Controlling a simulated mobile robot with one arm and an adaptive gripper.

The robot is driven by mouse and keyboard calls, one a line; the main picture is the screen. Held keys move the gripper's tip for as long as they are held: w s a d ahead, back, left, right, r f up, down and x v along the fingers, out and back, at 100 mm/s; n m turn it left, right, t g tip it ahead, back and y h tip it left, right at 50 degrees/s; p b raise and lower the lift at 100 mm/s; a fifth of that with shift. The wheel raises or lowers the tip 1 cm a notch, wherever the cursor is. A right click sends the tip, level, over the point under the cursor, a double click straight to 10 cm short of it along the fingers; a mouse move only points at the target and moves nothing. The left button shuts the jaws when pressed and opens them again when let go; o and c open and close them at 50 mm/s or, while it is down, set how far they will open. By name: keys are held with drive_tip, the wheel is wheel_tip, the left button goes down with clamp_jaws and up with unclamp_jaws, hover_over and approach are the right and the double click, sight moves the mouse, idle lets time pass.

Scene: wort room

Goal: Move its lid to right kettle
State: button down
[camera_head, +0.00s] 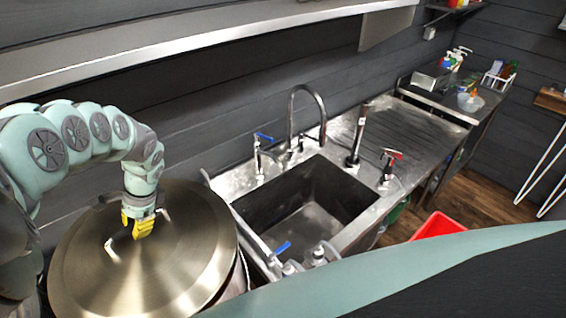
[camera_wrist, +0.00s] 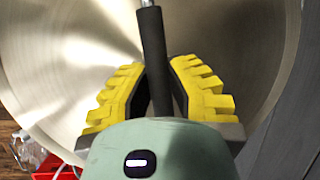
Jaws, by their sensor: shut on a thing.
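A large round brushed-metal lid (camera_head: 185,255) fills the lower left of the head view. My gripper (camera_head: 138,229), with yellow ridged fingers, reaches down to the lid's middle. In the wrist view, the gripper (camera_wrist: 158,85) is shut on the lid's dark bar handle (camera_wrist: 152,40), which runs between the fingers. The lid (camera_wrist: 70,50) spreads out behind them. A kettle's metal side (camera_head: 237,282) shows just below the lid's right edge. Most of the kettle is hidden, and I cannot tell whether the lid rests on it. No second kettle can be made out.
A steel sink (camera_head: 305,210) with a tall faucet (camera_head: 303,105) and blue-handled valves stands right of the lid. A red bin (camera_head: 437,226) stands on the wooden floor (camera_head: 480,205). A back counter (camera_head: 450,98) holds bottles. A metal shelf edge (camera_head: 200,42) runs overhead.

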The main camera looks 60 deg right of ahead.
drive_tip(key=shift+w+f+b, duration=0.15)
drive_tip(key=shift+f+b, duration=2)
drive_tip(key=shift+f, duration=0.55)
drive_tip(key=shift+d, duration=0.1)
drive_tip(key=c, duration=1)
unclamp_jaws()
drive_tip(key=shift+o, duration=0.2)
drive_tip(key=v, duration=1.1)
drive_tip(key=shift+w+r, duration=0.1)
drive_tip(key=shift+r, duration=0.05)
drive_tip(key=shift+d+r, duration=0.15)
drive_tip(key=shift+r, duration=0.2)
